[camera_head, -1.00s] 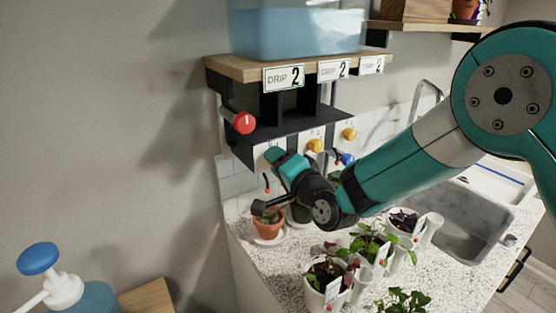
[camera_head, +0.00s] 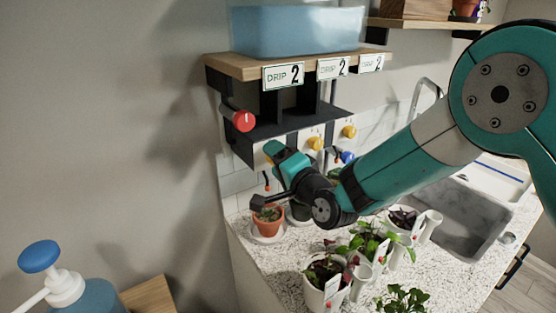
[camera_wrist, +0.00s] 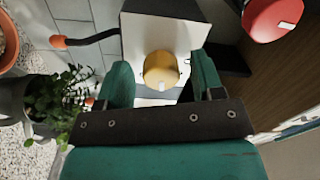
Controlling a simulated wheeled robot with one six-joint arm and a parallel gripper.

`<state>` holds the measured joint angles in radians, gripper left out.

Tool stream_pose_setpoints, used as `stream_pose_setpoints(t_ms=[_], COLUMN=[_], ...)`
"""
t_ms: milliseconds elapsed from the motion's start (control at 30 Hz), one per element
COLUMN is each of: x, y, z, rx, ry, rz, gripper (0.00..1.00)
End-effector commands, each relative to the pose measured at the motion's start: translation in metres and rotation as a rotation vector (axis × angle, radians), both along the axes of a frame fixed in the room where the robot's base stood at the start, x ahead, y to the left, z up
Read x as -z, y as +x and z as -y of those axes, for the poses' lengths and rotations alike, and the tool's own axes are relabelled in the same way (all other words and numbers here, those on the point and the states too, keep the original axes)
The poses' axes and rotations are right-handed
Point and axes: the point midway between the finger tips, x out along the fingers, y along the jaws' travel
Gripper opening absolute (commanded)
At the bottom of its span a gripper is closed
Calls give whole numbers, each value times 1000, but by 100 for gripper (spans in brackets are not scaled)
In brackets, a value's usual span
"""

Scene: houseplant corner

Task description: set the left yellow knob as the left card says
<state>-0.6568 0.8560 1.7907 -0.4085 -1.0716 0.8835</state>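The left card (camera_head: 283,75) on the shelf edge reads "DRIP 2". In the wrist view a yellow knob (camera_wrist: 161,69) sits on a white panel (camera_wrist: 190,30), with a small pale mark on its rim nearest my gripper. My gripper (camera_wrist: 162,76) is open, one teal finger on each side of this knob, with gaps visible; I see no contact. In the head view my gripper (camera_head: 277,150) is in front of the panel below the left card and mostly hides this knob. Dial marks on the panel are too small or covered to read.
A red knob (camera_head: 243,121) sticks out above left of my gripper; it also shows in the wrist view (camera_wrist: 273,18). More yellow knobs (camera_head: 315,143) and a blue knob (camera_head: 347,157) are to the right. A potted plant (camera_head: 268,220) stands below.

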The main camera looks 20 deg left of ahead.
Motion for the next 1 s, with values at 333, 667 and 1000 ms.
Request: stream_pose_setpoints(t_ms=[333, 667, 1000], x=[4, 12, 9], y=[-11, -63, -105], z=[14, 74, 121], rx=[0, 4, 3], ry=[-1, 1, 1], rz=[0, 1, 2], gripper=[61, 61, 61])
